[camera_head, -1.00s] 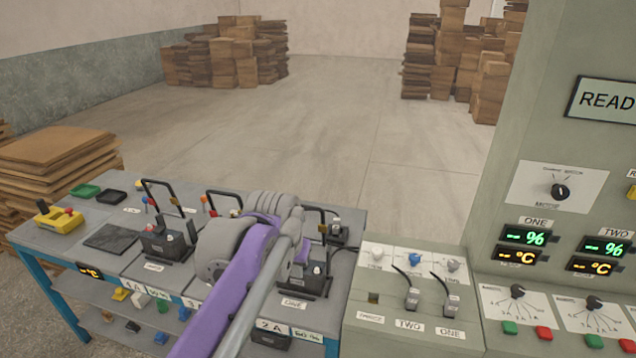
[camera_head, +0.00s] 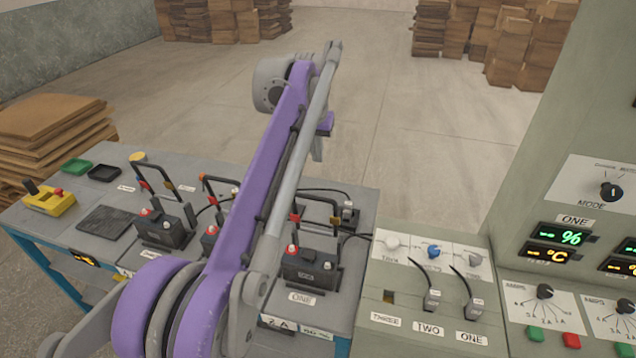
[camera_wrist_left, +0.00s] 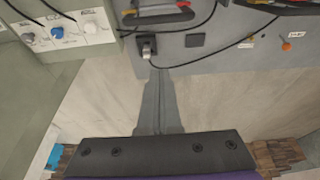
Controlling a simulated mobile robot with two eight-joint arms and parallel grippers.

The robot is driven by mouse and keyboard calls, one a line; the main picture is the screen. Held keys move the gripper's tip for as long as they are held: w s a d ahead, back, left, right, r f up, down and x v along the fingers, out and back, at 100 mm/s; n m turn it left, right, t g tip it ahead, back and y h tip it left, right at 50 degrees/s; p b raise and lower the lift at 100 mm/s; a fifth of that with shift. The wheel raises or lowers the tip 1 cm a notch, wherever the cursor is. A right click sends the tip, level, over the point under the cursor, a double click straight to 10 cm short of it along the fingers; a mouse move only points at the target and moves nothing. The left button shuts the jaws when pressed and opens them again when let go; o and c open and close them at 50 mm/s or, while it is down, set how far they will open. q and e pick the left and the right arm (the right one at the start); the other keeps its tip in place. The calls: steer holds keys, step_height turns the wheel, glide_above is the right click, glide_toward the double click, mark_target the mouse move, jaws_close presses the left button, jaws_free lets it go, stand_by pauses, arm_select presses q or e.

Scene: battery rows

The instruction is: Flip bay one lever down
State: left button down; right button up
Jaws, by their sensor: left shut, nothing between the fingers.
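The bay one lever is a black U-shaped handle (camera_head: 318,192) with red parts on its posts. It stands upright over the dark bay one unit (camera_head: 310,272), behind the ONE label (camera_head: 302,297). My purple and grey left arm crosses in front of part of that bay. My left gripper (camera_head: 317,150) is raised beyond the handle, apart from it, and partly hidden by the arm. In the left wrist view the gripper fingers (camera_wrist_left: 158,118) are shut and empty, pointing toward the bench edge. The unit with red parts (camera_wrist_left: 158,14) is cut off at the top. My right gripper is not seen.
Two more bays with upright black handles (camera_head: 153,160) stand to the left on the bench. A black plug (camera_head: 347,214) with a cable sits behind bay one. A switch panel (camera_head: 385,350) and a tall green-grey cabinet (camera_head: 540,130) stand right.

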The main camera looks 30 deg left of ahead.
arm_select(q)
step_height(320, 180, down, 10)
steer(key=shift+s+r+b, duration=0.25)
steer(key=shift+s+b, duration=0.05)
steer(key=shift+s, duration=0.15)
stand_by(0.4)
steer(key=shift+s+d, duration=0.1)
steer(key=shift+d, duration=0.05)
